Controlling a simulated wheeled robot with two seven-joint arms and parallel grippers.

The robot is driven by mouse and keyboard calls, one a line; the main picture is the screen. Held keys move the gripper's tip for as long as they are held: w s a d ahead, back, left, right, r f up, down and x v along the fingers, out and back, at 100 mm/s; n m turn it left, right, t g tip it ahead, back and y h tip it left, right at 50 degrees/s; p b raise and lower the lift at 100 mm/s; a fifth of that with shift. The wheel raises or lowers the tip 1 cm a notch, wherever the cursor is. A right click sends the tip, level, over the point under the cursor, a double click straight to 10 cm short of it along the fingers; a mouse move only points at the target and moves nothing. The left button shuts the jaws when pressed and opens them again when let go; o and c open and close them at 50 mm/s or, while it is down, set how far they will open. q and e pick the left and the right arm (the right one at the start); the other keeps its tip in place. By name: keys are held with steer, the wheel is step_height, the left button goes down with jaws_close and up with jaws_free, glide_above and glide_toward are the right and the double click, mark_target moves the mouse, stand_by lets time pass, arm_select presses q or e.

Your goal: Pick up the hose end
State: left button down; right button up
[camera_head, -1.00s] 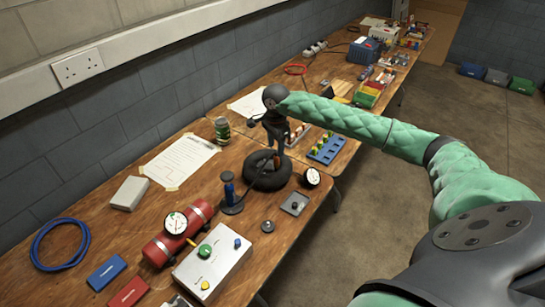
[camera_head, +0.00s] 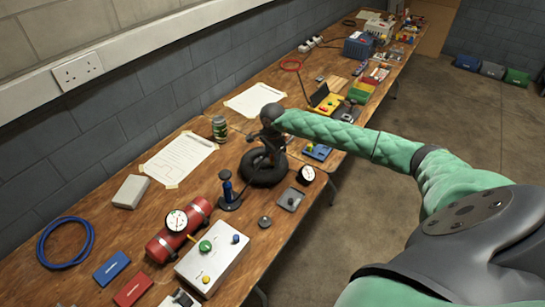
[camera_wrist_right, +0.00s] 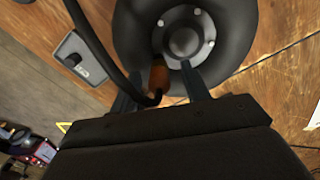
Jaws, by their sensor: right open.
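The black tyre (camera_head: 262,178) lies on the wooden bench in the head view, with a blue hand pump (camera_head: 228,186) to its left. In the right wrist view the tyre (camera_wrist_right: 128,28) surrounds a hub with bolts. The orange-brown hose end (camera_wrist_right: 159,76) stands in front of the hub, and its black hose (camera_wrist_right: 88,35) curves in from the upper left. My right gripper (camera_head: 266,156) reaches down over the tyre. Its open fingers (camera_wrist_right: 160,88) are on either side of the hose end; contact cannot be told. The left gripper is not in view.
A dial gauge (camera_head: 306,174) and a grey plate (camera_head: 290,199) lie right of the tyre. A red tank (camera_head: 178,232) and white control box (camera_head: 212,258) stand at the front. A green can (camera_head: 219,128) stands behind. Taped paper (camera_head: 180,158) lies left.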

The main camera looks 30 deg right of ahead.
jaws_close()
stand_by(0.3)
